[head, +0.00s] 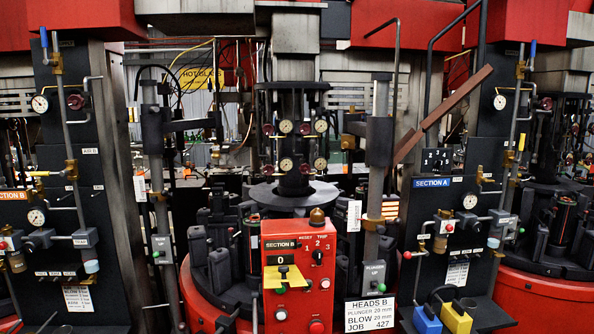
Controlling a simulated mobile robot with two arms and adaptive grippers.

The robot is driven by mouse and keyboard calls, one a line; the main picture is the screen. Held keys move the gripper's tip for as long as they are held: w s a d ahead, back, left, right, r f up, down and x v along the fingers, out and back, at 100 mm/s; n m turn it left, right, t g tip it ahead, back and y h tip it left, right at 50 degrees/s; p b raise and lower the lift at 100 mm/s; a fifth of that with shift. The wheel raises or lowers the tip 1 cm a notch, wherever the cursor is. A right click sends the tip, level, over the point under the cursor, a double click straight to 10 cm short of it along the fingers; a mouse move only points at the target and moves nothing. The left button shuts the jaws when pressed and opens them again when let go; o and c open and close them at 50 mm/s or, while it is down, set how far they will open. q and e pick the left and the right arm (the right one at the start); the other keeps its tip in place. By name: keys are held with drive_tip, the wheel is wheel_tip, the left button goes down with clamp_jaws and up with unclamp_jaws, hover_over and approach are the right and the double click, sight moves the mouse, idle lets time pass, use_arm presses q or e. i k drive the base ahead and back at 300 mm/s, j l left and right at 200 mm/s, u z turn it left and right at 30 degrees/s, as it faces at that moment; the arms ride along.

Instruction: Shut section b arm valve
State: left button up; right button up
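The section B panel, with its orange label (12,196), stands at the left edge of the head view. A blue-handled lever valve (44,38) is at the top of its pipe, with the handle upright. A small dark red round handwheel (76,102) sits below it, right of a white gauge (39,104). A yellow lever (38,173) lies about level just above the orange label. I cannot read which valve is marked as the arm valve. Neither of my grippers is in view.
A red section B control box (297,275) stands in front at the centre, with a heads B sign (369,312) beside it. The section A panel (432,183) is at the right, with its own blue-handled valve (533,48).

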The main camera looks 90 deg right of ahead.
sight(304, 169)
drive_tip(key=z, duration=2.85)
